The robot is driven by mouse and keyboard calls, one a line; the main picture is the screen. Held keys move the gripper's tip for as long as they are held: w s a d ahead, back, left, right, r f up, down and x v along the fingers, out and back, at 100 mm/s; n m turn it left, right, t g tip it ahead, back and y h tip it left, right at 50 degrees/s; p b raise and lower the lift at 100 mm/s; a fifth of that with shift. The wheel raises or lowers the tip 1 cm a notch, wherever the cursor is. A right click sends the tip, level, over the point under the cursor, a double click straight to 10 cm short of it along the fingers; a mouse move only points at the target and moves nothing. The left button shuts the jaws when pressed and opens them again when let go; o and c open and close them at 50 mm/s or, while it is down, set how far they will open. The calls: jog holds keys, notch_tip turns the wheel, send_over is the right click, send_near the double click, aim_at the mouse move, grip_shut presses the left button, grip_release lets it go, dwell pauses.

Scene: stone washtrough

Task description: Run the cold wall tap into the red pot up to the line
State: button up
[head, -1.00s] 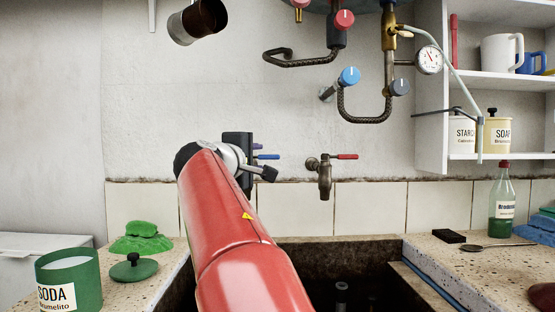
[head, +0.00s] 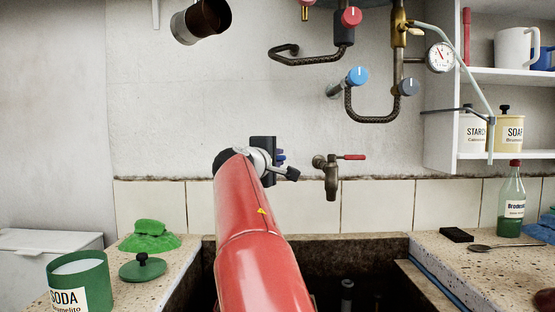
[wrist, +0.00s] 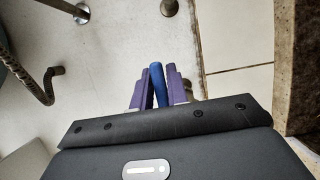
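My gripper (head: 280,154) is at the wall, left of the red-levered tap (head: 331,180). In the wrist view, a blue lever (wrist: 158,88) lies between the two purple fingers of my gripper (wrist: 159,68). The fingers flank it closely; I cannot tell whether they press on it. In the head view the lever is barely distinguishable beside the fingers. The body of the blue-levered tap is hidden behind my gripper. No red pot and no water stream show in either view; the arm covers part of the trough.
The dark stone trough (head: 320,243) lies below. Pipework with a blue knob (head: 357,76), a red knob and a gauge (head: 440,57) hangs above. A green soda tin (head: 80,282) and lid (head: 142,268) stand left. A bottle (head: 511,205) stands on the right counter.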

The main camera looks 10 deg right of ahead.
grip_shut()
jog(key=shift+a, duration=0.1)
jog(key=shift+s+a+r+m+g+h+p, duration=0.15)
jog(key=shift+s+m+g+h+p, duration=0.25)
jog(key=shift+m+g+h, duration=0.5)
jog(key=shift+s+m+h, duration=0.25)
jog(key=shift+m+h, duration=0.05)
jog(key=shift+h, duration=0.2)
jog(key=shift+o, duration=2.3)
grip_release()
jog(key=shift+a, duration=0.15)
jog(key=shift+s, duration=0.15)
jog(key=shift+a, duration=0.15)
